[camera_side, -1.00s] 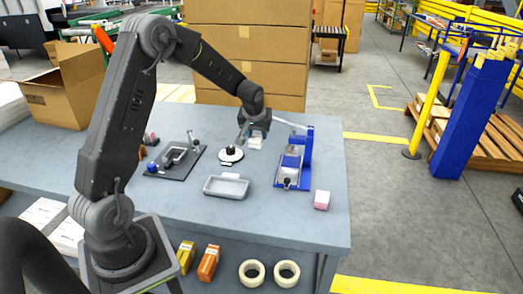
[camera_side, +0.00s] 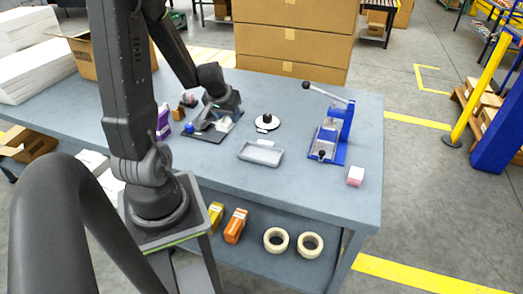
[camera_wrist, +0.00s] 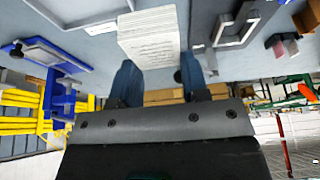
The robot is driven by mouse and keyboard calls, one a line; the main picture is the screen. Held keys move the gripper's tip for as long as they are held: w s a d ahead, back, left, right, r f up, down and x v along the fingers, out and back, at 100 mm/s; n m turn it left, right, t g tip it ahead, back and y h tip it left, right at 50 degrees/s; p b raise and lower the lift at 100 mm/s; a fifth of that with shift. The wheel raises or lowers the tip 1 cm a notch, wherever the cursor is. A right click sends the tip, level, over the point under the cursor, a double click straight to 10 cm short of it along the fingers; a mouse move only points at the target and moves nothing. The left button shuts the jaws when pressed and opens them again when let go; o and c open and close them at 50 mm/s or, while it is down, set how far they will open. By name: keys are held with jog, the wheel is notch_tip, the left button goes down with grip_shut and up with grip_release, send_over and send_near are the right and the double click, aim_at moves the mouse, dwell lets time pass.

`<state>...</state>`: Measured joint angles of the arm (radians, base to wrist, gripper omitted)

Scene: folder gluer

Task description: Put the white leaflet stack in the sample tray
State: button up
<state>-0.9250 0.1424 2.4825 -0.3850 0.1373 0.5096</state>
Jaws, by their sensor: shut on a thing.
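The white leaflet stack (camera_wrist: 151,40) is a pale block with fine lines, held between the two fingers of my gripper (camera_wrist: 157,78) in the wrist view. In the side view my gripper (camera_side: 222,113) is over the black plate fixture left of the sample tray, and the white patch at its fingertips (camera_side: 223,125) seems to be the stack. The sample tray (camera_side: 261,152) is a shallow grey tray on the blue-grey table, to the right of and nearer than my gripper. It looks empty. My gripper is apart from it.
The black plate fixture (camera_side: 192,136) with a blue knob lies under my gripper. A white disc with a black knob (camera_side: 267,123) stands behind the tray. A blue lever press (camera_side: 330,135) and a pink-and-white block (camera_side: 355,176) are at right. Large cartons (camera_side: 295,35) stand behind the table.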

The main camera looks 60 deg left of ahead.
send_over(264, 148)
jog(key=s+d, duration=0.1)
notch_tip(264, 148, down, 6)
jog(key=shift+s+d+f, duration=0.1)
jog(key=shift+f, duration=2.1)
jog(key=shift+f, duration=0.15)
jog(key=o, duration=1)
